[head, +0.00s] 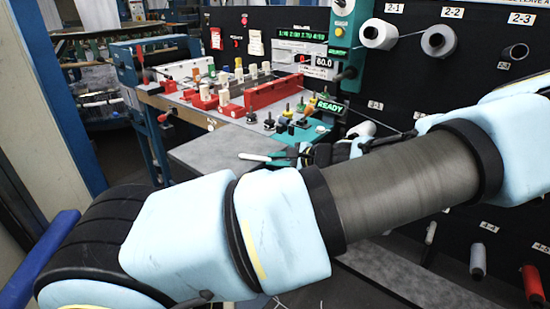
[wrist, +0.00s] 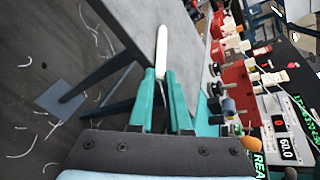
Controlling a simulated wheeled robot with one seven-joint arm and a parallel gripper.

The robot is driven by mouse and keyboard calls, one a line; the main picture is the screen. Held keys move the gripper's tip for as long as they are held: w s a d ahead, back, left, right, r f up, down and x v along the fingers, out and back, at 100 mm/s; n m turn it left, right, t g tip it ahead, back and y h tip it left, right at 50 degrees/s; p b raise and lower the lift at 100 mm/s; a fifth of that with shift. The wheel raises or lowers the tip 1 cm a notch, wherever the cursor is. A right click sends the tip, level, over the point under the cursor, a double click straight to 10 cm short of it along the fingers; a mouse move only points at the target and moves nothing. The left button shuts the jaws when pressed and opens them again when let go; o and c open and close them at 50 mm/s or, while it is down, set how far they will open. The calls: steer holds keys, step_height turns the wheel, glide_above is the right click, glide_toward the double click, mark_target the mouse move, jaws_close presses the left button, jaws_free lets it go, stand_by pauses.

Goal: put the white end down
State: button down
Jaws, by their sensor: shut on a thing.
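My gripper (wrist: 161,80) has teal fingers shut on the white end (wrist: 161,40), a slim white rod that sticks out past the fingertips. In the wrist view, the white end shows against the grey table top (wrist: 190,40). In the head view, my gripper (head: 266,158) is small, beyond my arm, with the pale tip of the white end (head: 246,157) pointing left over the grey table. I cannot tell whether the white end touches the table. My arm hides part of the gripper's wrist.
A bench (head: 205,118) with red and white blocks and several pegs stands behind the table. A green READY display (head: 330,107) is near its right end. A black panel (head: 420,80) with spools on pegs rises at the right. The table's near-left top looks bare.

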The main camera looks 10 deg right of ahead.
steer(key=shift+f, duration=0.1)
steer(key=c, duration=0.9)
jaws_free()
steer(key=shift+o, duration=0.2)
